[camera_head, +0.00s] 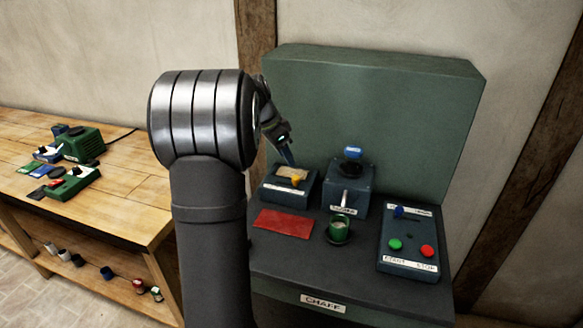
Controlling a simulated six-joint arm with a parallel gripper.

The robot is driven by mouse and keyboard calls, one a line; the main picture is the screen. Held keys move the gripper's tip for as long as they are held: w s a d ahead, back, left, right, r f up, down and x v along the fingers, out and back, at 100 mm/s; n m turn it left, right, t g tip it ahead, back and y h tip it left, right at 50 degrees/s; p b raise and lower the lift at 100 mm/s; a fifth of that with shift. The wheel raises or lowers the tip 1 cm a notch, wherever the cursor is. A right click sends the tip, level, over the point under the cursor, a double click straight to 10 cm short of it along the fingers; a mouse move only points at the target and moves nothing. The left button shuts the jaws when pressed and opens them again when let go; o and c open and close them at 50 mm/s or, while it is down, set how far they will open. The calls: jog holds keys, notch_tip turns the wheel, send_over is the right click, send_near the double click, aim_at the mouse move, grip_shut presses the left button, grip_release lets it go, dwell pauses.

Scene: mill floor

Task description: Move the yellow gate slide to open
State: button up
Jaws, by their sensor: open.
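The yellow gate slide (296,181) is a small yellow piece on top of a dark blue-grey box (303,195) at the left of the dark bench. A tan plate (291,172) lies just behind it, and a white label on the box front is too small to read. My gripper (288,156) is open and points down just above and behind the box. It looks apart from the slide, but the exact gap is hard to tell. My own arm hides the area left of the box and part of the gripper.
Right of the box stands a taller blue-grey unit (346,190) with a blue knob on top and a spout. A green cup (340,230) sits before it, beside a red cloth (284,223). A control box (408,262) has green and red buttons. A wooden table (120,205) stands left.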

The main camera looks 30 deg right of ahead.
jog(key=v, duration=0.8)
